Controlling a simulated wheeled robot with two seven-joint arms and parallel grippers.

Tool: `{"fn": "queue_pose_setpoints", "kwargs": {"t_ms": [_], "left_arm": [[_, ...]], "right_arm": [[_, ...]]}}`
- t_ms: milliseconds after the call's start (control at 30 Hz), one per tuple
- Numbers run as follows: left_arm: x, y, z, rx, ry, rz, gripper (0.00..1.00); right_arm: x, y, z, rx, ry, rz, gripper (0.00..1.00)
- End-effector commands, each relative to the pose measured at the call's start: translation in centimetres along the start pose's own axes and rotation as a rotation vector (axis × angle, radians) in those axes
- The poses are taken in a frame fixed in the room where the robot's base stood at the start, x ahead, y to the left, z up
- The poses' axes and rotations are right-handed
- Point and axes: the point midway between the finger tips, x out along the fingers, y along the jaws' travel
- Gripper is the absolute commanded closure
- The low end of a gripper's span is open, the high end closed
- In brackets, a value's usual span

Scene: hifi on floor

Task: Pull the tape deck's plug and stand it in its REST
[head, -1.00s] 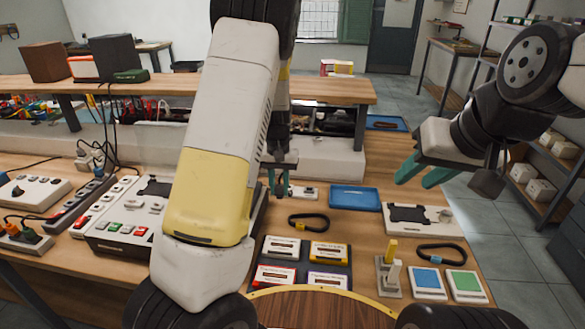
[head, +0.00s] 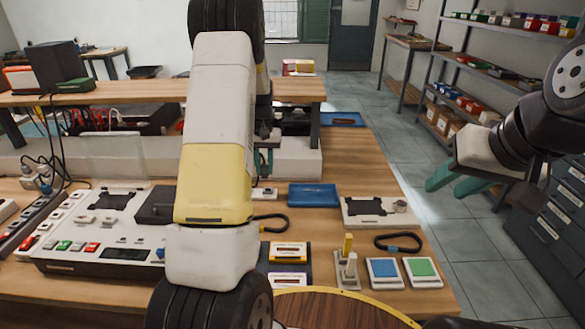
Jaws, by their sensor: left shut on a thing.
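My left gripper (head: 263,160) is behind my own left arm, with only parts of its teal fingers showing. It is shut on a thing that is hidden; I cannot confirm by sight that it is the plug. A small white block (head: 264,194) lies on the table just below the fingers, partly covered by my arm; I cannot read a REST label on it. A wide white hi-fi unit (head: 110,225) with coloured buttons stands at left; I cannot tell if it is the tape deck. My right gripper (head: 457,182) is open and empty, off the table's right side.
A blue tray (head: 313,195), a white unit with a black plate (head: 365,207), black cable loops (head: 398,243), cassettes (head: 288,252), a yellow-topped stand (head: 347,262) and blue and green tiles (head: 403,272) occupy the table. A power strip (head: 28,222) is at left. A raised shelf (head: 300,90) stands behind.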

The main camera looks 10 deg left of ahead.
Motion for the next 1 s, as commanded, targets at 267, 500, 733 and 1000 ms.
{"fn": "queue_pose_setpoints", "kwargs": {"t_ms": [267, 500, 733, 1000], "left_arm": [[0.1, -1.3, -0.8, -0.023, 0.000, 0.001, 1.00], [1.5, -1.2, -0.8, -0.022, 0.000, 0.000, 1.00], [3.5, -1.2, -0.7, -0.022, -0.002, 0.000, 1.00], [4.6, -1.2, -0.8, -0.022, 0.001, 0.001, 1.00]], "right_arm": [[0.0, 0.0, 0.0, 0.000, 0.000, 0.000, 0.64], [0.0, 0.0, 0.0, 0.000, 0.000, 0.000, 0.64], [0.0, 0.0, 0.0, 0.000, 0.000, 0.000, 0.64], [0.0, 0.0, 0.0, 0.000, 0.000, 0.000, 0.64]]}}
